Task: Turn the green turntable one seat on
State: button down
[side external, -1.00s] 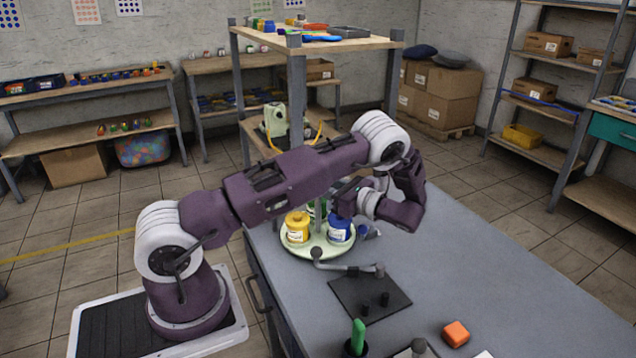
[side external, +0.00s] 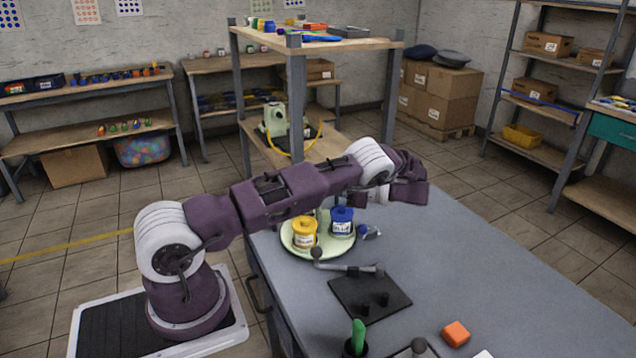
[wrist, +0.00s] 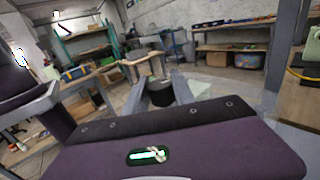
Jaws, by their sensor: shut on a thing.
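The green turntable (side external: 290,241) sits at the far left end of the grey workbench. A yellow pot (side external: 304,234) stands on its front left part and a blue pot (side external: 342,221) on its right part. I cannot tell what that piece belongs to. In the side view, my wrist hangs behind and right of the blue pot, and the fingertips are hidden.
A grey lever with ball ends (side external: 345,267) lies in front of the turntable. A black plate with pegs (side external: 370,297), a green balloon-like object (side external: 358,336) and an orange block (side external: 455,333) are nearer. The wooden shelf (side external: 315,45) rises behind. The bench's right side is clear.

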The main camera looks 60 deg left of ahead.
jog(key=shift+n+g+h, duration=0.3)
jog(key=shift+h, duration=0.1)
jog(key=c, duration=1.1)
grip_release()
jog(key=shift+o, duration=0.2)
jog(key=shift+r, duration=0.1)
notch_tip(320, 180, up, 10)
jog(key=shift+f, duration=0.1)
